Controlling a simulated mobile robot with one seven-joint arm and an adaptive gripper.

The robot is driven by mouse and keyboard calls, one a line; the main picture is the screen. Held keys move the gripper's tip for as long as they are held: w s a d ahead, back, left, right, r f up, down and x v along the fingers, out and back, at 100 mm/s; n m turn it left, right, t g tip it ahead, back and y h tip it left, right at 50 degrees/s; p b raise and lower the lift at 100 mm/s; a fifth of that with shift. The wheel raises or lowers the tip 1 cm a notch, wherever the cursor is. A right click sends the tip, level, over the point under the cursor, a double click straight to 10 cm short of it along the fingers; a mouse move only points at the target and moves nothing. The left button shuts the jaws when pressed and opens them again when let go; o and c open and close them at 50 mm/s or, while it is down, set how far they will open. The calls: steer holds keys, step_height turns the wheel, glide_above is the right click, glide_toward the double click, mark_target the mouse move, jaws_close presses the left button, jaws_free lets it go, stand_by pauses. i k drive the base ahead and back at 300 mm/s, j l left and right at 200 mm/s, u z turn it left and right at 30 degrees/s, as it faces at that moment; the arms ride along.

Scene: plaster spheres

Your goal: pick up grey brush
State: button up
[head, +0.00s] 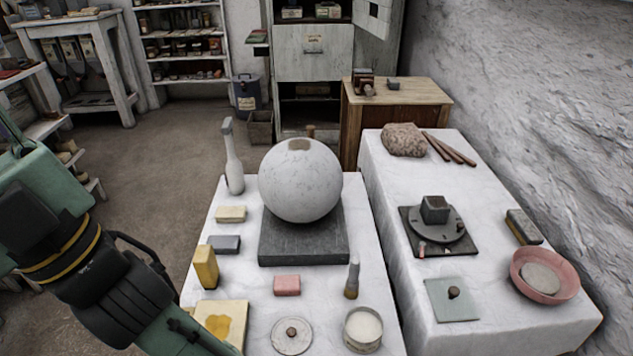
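A small upright grey piece with a tan lower end (352,278) stands on the near white-covered table, right of a pink block; it looks like a brush. A dark grey block with a tan side (523,226) lies on the right table beside a pink bowl, and it also looks like a brush. I cannot tell for certain which one is the grey brush. My arm enters at the lower left and runs out of the bottom edge. My gripper is not in view.
On the near table (246,283), a large plaster sphere (300,180) rests on a dark slab. A tall pale bottle-like piece (232,157), several small blocks, a round disc (292,336) and a white-filled tin (362,329) stand around it. A rough wall borders the right table.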

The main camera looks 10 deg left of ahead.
mark_target(352, 282)
steer(key=j+u, duration=0.1)
steer(key=u, duration=0.95)
steer(key=z, duration=0.95)
steer(key=i+j+u, duration=0.15)
steer(key=i+u, duration=0.2)
steer(key=i, duration=0.1)
